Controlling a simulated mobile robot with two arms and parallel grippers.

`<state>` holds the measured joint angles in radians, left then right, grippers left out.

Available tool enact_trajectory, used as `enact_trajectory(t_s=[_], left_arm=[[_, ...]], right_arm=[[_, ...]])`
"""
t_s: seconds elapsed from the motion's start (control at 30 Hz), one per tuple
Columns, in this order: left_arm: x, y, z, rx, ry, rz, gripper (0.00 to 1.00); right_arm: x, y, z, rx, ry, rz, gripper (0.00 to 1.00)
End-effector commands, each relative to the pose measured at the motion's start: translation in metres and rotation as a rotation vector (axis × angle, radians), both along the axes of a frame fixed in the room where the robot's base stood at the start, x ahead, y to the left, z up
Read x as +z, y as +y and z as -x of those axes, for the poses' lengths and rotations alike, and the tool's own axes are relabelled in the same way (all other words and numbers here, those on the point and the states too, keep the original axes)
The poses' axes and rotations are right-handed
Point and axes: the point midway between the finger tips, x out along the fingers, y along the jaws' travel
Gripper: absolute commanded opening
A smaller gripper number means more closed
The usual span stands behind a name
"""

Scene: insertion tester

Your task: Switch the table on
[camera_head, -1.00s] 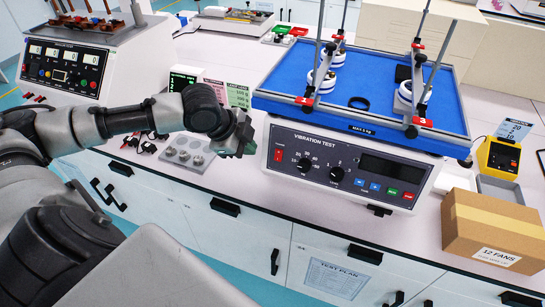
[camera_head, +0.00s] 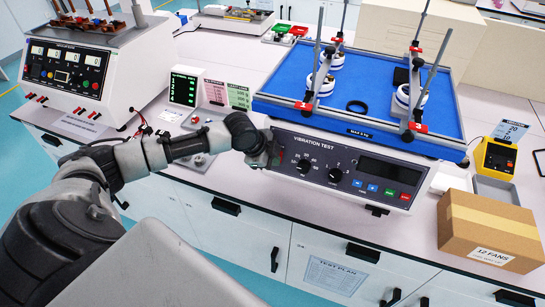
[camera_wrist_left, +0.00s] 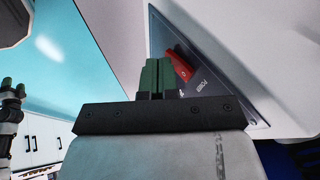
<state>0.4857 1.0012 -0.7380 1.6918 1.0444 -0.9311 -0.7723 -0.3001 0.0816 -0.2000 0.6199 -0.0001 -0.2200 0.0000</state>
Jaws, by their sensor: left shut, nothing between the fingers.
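The vibration test table has a blue top (camera_head: 290,85) and a grey front panel (camera_head: 330,155) with two black knobs, a dark display and several small buttons. My left gripper (camera_head: 275,152) is at the left end of this panel, over the place of the red power switch, and hides it in the head view. In the left wrist view the closed green fingertips (camera_wrist_left: 157,78) are right beside the red switch (camera_wrist_left: 180,65) marked POWER. The fingers hold nothing. Whether they touch the switch I cannot tell. The panel display (camera_head: 390,170) is dark.
A cardboard box (camera_head: 490,230) stands right of the tester, with a yellow device (camera_head: 496,155) behind it. Left are a small green-lit display (camera_head: 184,88) and a white multi-display unit (camera_head: 80,75). Clamps and rods stand on the blue top.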

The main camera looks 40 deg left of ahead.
Motion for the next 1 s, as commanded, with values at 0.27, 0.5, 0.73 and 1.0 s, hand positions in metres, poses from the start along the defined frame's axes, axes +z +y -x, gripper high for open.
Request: enact_trajectory(t_s=[0.27,0.5,0.73,1.0], left_arm=[[-0.001,0.000,-0.001,-0.001,0.001,0.001,0.00],[-0.003,0.001,-0.004,0.001,-0.046,-0.010,0.00],[-0.002,0.001,-0.004,0.001,-0.044,-0.011,0.00],[0.009,0.001,-0.004,0.001,-0.043,-0.010,0.00]], right_arm=[[0.000,0.000,0.000,0.000,0.000,0.000,0.64],[-0.002,0.001,0.000,0.000,0.000,-0.001,0.64],[-0.001,0.002,0.000,-0.001,-0.001,-0.002,0.64],[0.012,0.003,0.000,-0.001,0.000,-0.003,0.64]])
